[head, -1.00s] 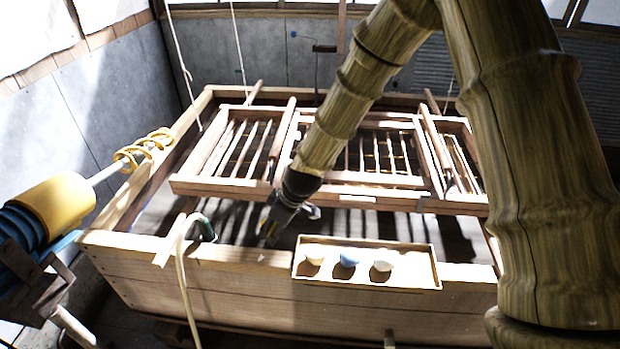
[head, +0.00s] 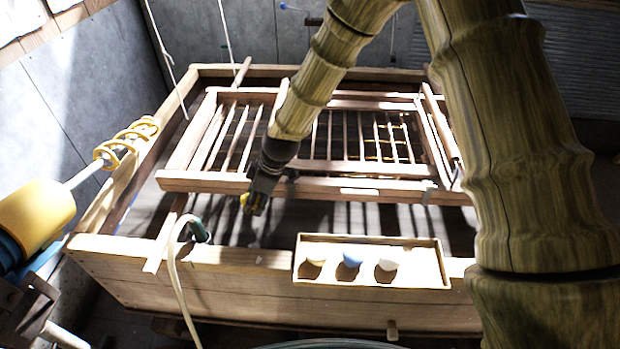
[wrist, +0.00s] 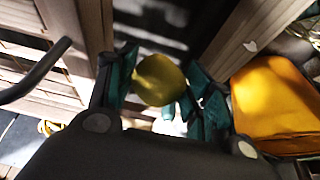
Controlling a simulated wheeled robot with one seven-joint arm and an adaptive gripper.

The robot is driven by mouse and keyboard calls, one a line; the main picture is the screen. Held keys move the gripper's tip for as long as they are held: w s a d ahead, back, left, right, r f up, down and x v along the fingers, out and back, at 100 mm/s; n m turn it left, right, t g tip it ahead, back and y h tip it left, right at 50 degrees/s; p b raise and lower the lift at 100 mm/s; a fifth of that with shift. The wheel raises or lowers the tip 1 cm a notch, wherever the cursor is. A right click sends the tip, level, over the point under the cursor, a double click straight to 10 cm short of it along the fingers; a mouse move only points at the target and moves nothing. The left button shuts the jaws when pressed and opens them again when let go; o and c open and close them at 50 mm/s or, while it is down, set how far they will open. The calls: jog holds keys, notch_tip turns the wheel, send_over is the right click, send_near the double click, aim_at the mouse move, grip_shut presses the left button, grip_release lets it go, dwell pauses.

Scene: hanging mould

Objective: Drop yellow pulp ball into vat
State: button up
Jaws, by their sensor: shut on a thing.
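My gripper (head: 254,205) is shut on the yellow pulp ball (wrist: 160,80), which sits between the teal finger pads in the wrist view. In the head view a small yellow patch of the ball (head: 245,199) shows at the fingertips. The gripper points down over the vat (head: 200,287), a large wooden box, inside its front wall. The fingertips appear above the vat's shadowed inside; their exact height is hard to tell. The slatted wooden mould (head: 330,188) lies across the vat just behind the gripper.
A shallow tray (head: 440,268) on the vat's front rim holds two pale balls and a blue one (head: 351,260). A pale hose (head: 180,285) hangs over the front wall. A yellow drum (head: 38,212) with a coil-tipped rod (head: 125,145) is at left. Strings hang behind.

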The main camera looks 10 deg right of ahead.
jog(key=f, duration=0.1)
jog(key=f+b, duration=0.1)
jog(key=f, duration=0.1)
jog(key=shift+w+f, duration=0.1)
jog(key=shift+w, duration=0.2)
jog(key=o, duration=1.1)
jog(key=shift+w+f, duration=0.25)
jog(key=shift+w, duration=0.05)
jog(key=shift+o, duration=0.2)
jog(key=shift+s+r, duration=0.15)
